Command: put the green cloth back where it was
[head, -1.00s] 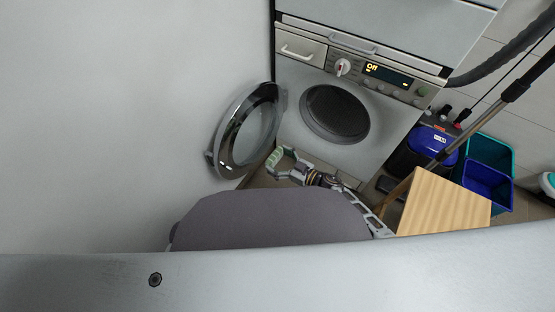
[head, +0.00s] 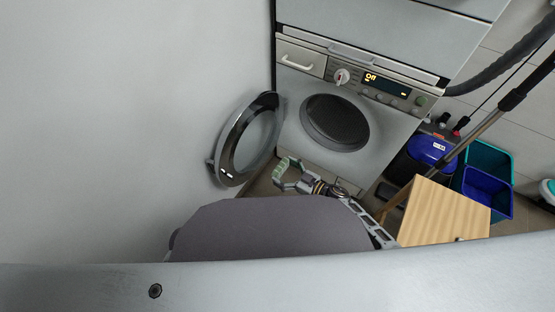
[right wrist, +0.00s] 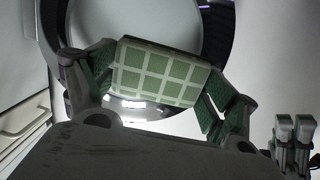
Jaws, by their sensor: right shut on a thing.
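The green cloth (right wrist: 158,75), with a pale grid pattern, is held between the fingers of my right gripper (right wrist: 160,88) in the right wrist view. In the head view my right gripper (head: 284,170) is low in front of the washing machine (head: 300,160), with the green cloth (head: 281,169) small at its fingers. The round door (head: 229,155) stands open to the left, and the dark drum opening (head: 336,122) shows above and right of the gripper. The cloth is outside the drum. My left gripper does not show clearly in either view.
A wooden box-like piece (head: 440,212) stands at lower right. Behind it are a blue-lidded bin (head: 430,148), teal and blue tubs (head: 487,190) and a slanting pole (head: 470,130). A pale wall (head: 130,110) fills the left. The display reads Off.

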